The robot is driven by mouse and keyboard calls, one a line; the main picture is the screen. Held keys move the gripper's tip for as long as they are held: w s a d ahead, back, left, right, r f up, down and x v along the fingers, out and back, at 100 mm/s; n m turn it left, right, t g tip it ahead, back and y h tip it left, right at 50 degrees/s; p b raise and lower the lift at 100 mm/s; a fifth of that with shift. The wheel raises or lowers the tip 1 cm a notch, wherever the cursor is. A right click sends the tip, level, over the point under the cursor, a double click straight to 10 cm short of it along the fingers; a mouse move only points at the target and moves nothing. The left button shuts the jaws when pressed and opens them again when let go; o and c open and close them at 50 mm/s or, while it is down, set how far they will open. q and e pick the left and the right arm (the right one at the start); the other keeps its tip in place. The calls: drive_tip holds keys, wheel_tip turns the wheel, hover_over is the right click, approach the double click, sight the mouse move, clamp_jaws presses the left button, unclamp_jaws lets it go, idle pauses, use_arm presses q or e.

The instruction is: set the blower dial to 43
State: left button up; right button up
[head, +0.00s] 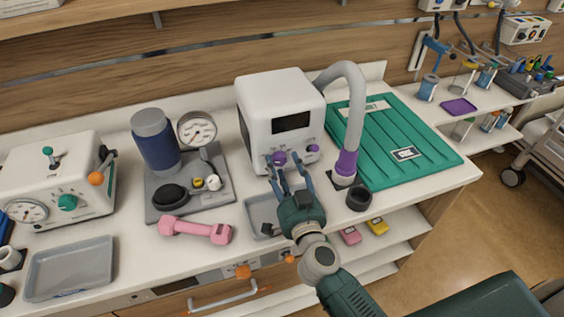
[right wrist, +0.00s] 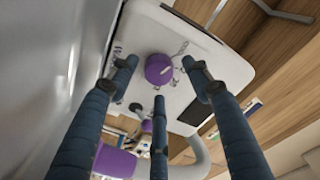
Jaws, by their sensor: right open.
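The blower (head: 281,108) is a white box with a dark screen (head: 290,122) and a grey hose. Its large purple dial (head: 279,158) is low on the front face; a smaller purple knob (head: 313,148) is to its right. In the right wrist view the dial (right wrist: 158,68) shows a light pointer mark and faint scale marks around it, too small to read. My right gripper (head: 286,172) is open just in front of the dial. In the right wrist view its three fingers (right wrist: 158,85) spread around the dial, holding nothing; contact cannot be told. My left gripper is out of view.
A grey tray (head: 262,219) lies below the gripper. A pink dumbbell (head: 195,230) and a gauge stand (head: 190,190) are left. The grey hose (head: 355,105) with a purple cuff (head: 346,163), a dark cup (head: 359,198) and a green board (head: 385,145) are right.

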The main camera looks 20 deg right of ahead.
drive_tip(key=shift+w, duration=0.65)
drive_tip(key=shift+r, duration=0.1)
drive_tip(key=c, duration=1.1)
drive_tip(key=shift+r, duration=0.1)
drive_tip(key=shift+c, duration=0.2)
